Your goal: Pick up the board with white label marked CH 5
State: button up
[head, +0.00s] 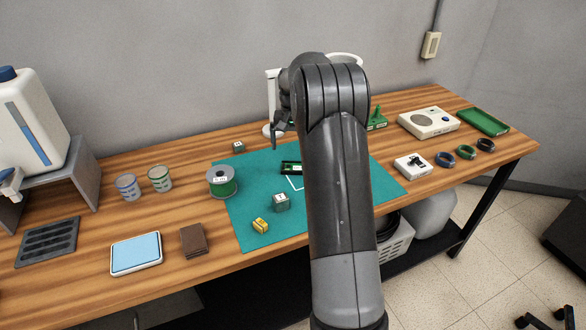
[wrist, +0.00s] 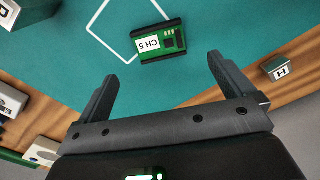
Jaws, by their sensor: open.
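The green board with a white label marked CH 5 (wrist: 158,42) lies on the teal mat (wrist: 215,25) in the wrist view, beside a white outline drawn on the mat. It also shows in the head view as a small dark-edged green piece (head: 291,168), partly close to my arm. My gripper (wrist: 165,68) is open and empty. In the wrist view its two fingers point toward the board, which lies just beyond the fingertips and between their lines. In the head view my gripper (head: 279,140) hangs over the back of the mat, partly hidden by my arm.
A grey block with a white label (head: 281,202) and a yellow piece (head: 260,226) sit on the mat's front part. A green spool (head: 222,182) stands at its left edge. A small block marked H (wrist: 280,67) sits behind. A white lamp (head: 270,100) stands behind my gripper.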

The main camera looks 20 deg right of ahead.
aim_at(293, 166)
notch_tip(293, 166, down, 8)
jog(key=shift+s+f, duration=0.1)
jog(key=c, duration=1.1)
